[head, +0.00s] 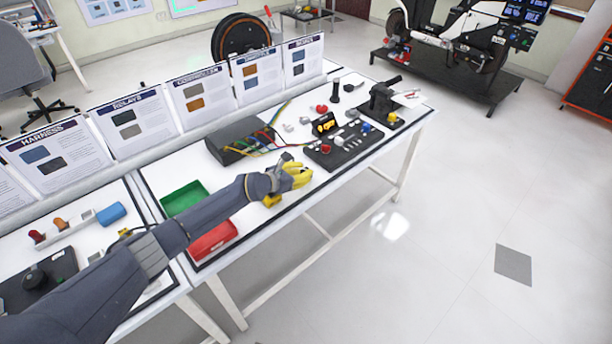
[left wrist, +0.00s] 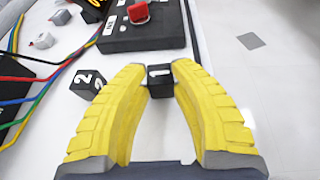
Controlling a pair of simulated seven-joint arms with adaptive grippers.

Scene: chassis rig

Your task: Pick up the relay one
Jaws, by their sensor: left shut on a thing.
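Relay one (left wrist: 159,86) is a small black block with a white 1 on it. It sits between the tips of my left gripper's yellow fingers in the left wrist view. My left gripper (head: 303,177) is shut on it, over the white bench top near the front edge. I cannot tell whether the block is clear of the bench. In the head view the block is hidden by the fingers. My right gripper is in neither view.
A black block marked 2 (left wrist: 88,84) lies to the left of my fingers. Beyond is a black board (head: 345,150) with coloured knobs. A dark box (head: 240,138) with coloured wires stands behind. Green (head: 184,198) and red (head: 213,240) trays lie to the left.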

